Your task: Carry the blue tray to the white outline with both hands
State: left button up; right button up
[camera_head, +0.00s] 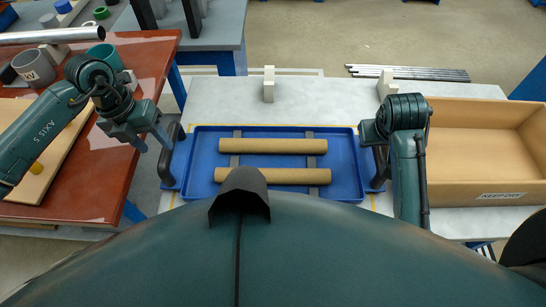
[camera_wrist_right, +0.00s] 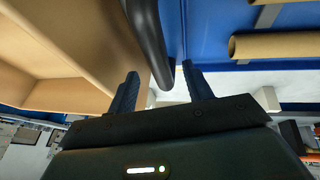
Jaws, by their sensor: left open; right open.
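The blue tray (camera_head: 345,152) sits on the pale table with two brown tubes (camera_head: 272,146) lying in it. It has a dark handle at its left end (camera_head: 171,155) and another at its right end (camera_head: 381,166). My left gripper (camera_head: 152,143) is open and empty, just left of the left handle. My right gripper (camera_wrist_right: 162,84) is open in the right wrist view. The dark right handle (camera_wrist_right: 150,42) shows between its fingers there; I cannot tell how deep it sits. In the head view my right arm hides that gripper. I see no white outline.
A cardboard box (camera_head: 478,120) with a label stands right of the tray, close to my right arm. A red-brown table (camera_head: 110,180) with mugs and a board is at the left. Small pale blocks (camera_head: 269,84) stand behind the tray. Thin yellow lines edge the tray.

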aim_at(163, 154)
pick_arm(q)
jog(key=f, duration=0.3)
jog(key=d+f, duration=0.1)
jog(key=f, duration=0.2)
jog(key=shift+d+f, duration=0.1)
pick_arm(e)
jog(key=x, duration=0.6)
jog(key=shift+w+d+f, duration=0.1)
pick_arm(q)
jog(key=shift+c, duration=0.3)
pick_arm(e)
jog(key=shift+c, duration=0.3)
pick_arm(q)
grip_shut()
pick_arm(e)
grip_shut()
